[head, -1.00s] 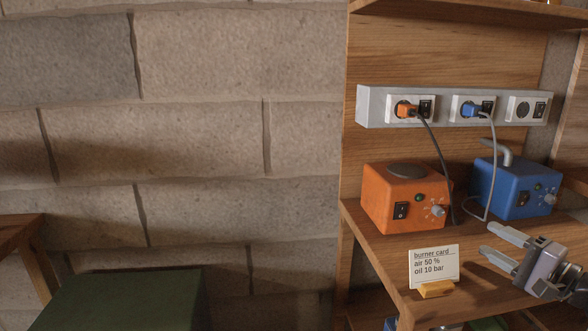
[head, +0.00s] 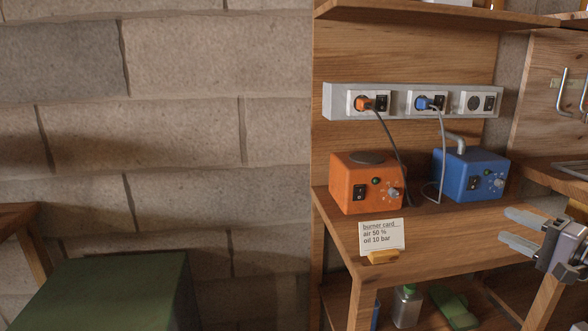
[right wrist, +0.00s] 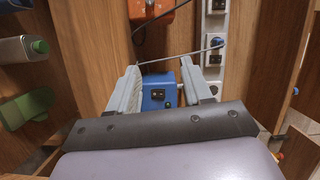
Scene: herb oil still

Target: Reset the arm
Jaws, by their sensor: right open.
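My right gripper (head: 522,231) is at the right edge of the head view, in front of the shelf. Its two fingers are apart with nothing between them. In the right wrist view the open fingers (right wrist: 165,88) frame the blue box (right wrist: 160,93), which stands beyond them and apart. My left gripper does not show in the head view.
An orange box (head: 366,184) and the blue box (head: 470,176) stand on the wooden shelf (head: 420,228), plugged into a socket strip (head: 415,101). A burner card (head: 381,235) stands at its front. Bottles (head: 405,306) and a green item (head: 453,307) sit below. A green box (head: 115,290) is lower left.

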